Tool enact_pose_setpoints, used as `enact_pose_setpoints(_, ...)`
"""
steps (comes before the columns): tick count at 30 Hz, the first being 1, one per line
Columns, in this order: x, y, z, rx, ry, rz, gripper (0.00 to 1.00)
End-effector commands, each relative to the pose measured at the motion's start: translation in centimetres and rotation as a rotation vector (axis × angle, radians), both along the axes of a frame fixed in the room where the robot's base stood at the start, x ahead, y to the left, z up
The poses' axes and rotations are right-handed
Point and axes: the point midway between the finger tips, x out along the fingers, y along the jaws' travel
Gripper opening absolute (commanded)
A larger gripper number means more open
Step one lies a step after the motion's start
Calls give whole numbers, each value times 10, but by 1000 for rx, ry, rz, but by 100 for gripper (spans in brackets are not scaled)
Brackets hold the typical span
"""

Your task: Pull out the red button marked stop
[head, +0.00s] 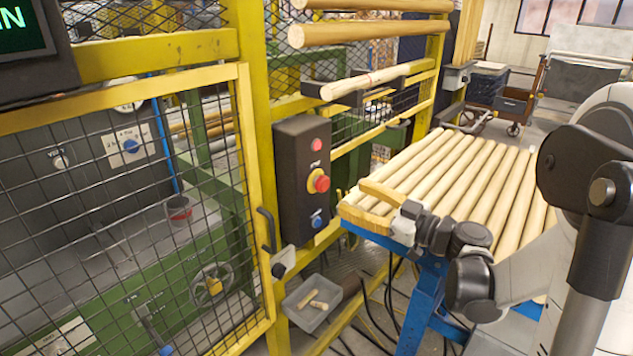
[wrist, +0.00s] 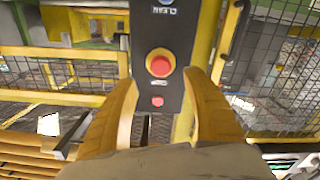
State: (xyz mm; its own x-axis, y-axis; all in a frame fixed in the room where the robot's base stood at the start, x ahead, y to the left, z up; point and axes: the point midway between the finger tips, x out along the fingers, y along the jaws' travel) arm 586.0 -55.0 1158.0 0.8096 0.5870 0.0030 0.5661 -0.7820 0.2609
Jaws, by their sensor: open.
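A dark control box (head: 292,190) is mounted on the yellow guard post. A large red mushroom button (head: 319,181) on a yellow collar sits mid-box. I cannot read its label. A smaller red button (head: 316,144) is above it and a blue knob (head: 317,220) below. The wrist view shows the box upside down, with the large red button (wrist: 160,65) and the smaller one (wrist: 157,101). My gripper (head: 356,195) is open and empty, to the right of the box in the head view. In the wrist view its tan fingertips (wrist: 161,80) appear either side of the large button, apparently short of it.
Yellow mesh guarding (head: 110,220) fills the left. A blue stand (head: 420,310) bears several wooden rods (head: 470,180) under my arm. More rods (head: 370,30) lie above right of the box. A grey bin (head: 310,318) with wood pieces is below.

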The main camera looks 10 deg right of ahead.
Motion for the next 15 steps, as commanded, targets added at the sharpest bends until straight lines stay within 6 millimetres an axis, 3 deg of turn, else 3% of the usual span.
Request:
enact_pose_setpoints(9, 51, 39, -2, 0, 3, 5, 58)
enact_pose_setpoints(15, 69, 51, -1, 0, 3, 1, 58)
